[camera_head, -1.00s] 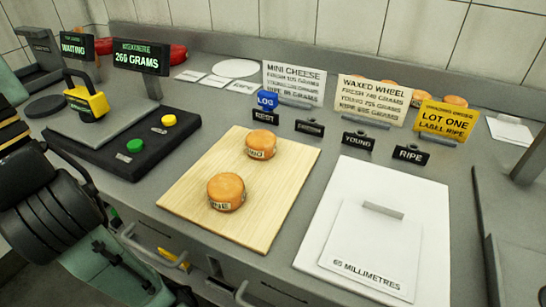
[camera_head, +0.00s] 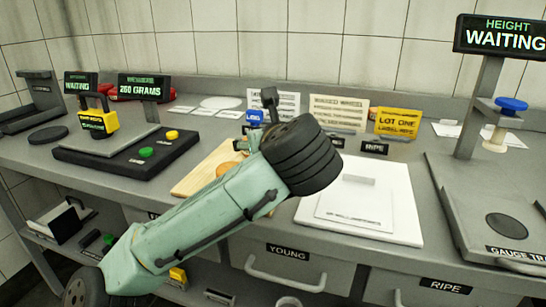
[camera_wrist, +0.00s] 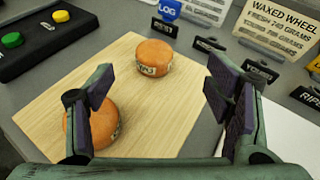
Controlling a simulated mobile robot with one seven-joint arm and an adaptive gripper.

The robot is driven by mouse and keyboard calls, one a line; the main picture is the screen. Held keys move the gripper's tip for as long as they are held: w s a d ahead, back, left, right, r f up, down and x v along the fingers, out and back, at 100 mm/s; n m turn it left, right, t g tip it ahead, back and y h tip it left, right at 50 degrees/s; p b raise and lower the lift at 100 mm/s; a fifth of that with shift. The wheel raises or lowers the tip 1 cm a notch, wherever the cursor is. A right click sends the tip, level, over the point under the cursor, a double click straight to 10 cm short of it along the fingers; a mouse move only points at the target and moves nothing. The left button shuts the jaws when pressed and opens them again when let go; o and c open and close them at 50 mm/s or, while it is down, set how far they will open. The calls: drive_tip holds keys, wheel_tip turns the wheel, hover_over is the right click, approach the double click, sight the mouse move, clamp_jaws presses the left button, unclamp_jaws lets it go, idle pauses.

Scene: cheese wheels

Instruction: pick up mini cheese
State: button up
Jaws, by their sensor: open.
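Two small orange cheeses with pale labels sit on a wooden board (camera_wrist: 45,112). The far cheese (camera_wrist: 154,58) stands beyond the fingertips, near the board's far edge, with clear space around it. The near cheese (camera_wrist: 97,125) is at the left, partly hidden behind my left finger. My gripper (camera_wrist: 160,95) is open and empty, its fingers spread above the board. In the head view my arm covers most of the board (camera_head: 190,180), and only part of one cheese (camera_head: 228,170) shows beside it.
A black button panel (camera_head: 125,155) with a weight display (camera_head: 143,87) stands at the left. A white mat (camera_head: 400,215) lies right of the board. Signs (camera_head: 338,112) and small black label stands line the back. A height gauge (camera_head: 490,170) is at the right.

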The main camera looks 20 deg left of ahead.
drive_tip(key=shift+s+a+f+m+g, duration=0.1)
drive_tip(key=shift+s+f+m+g, duration=0.2)
drive_tip(key=shift+f, duration=0.35)
drive_tip(key=shift+w+a+f, duration=0.15)
drive_tip(key=shift+w+f, duration=0.1)
drive_tip(key=p+x, duration=0.1)
drive_tip(key=x, duration=0.9)
drive_tip(key=shift+c, duration=0.4)
drive_tip(key=c, duration=1.2)
